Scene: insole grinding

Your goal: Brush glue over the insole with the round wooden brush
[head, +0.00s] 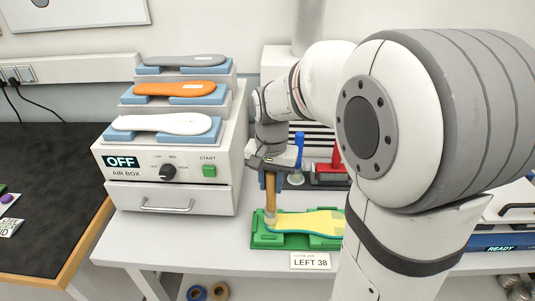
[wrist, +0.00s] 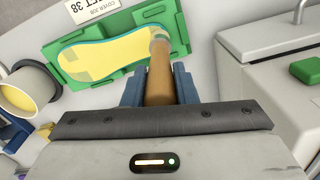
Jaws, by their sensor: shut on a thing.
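My gripper (head: 270,165) is shut on the wooden handle of the round brush (head: 270,194), which hangs nearly upright. In the wrist view the brush (wrist: 159,82) sits between the blue fingers (wrist: 159,92). Its pale bristle end is at the right end of the insole (wrist: 100,57); I cannot tell whether it touches. The insole (head: 315,221) is mostly yellow with a teal edge and a few duller patches. It lies in a green holder (head: 264,240). A cup with yellow contents (wrist: 20,100) stands at the left of the wrist view. My arm hides the holder's right end in the head view.
The air box (head: 130,163), reading OFF, stands left of the holder with insoles on its blue steps. A "LEFT 38" card (head: 311,261) lies in front of the holder. A red tool (head: 336,165) and a blue-handled one (head: 299,150) stand behind.

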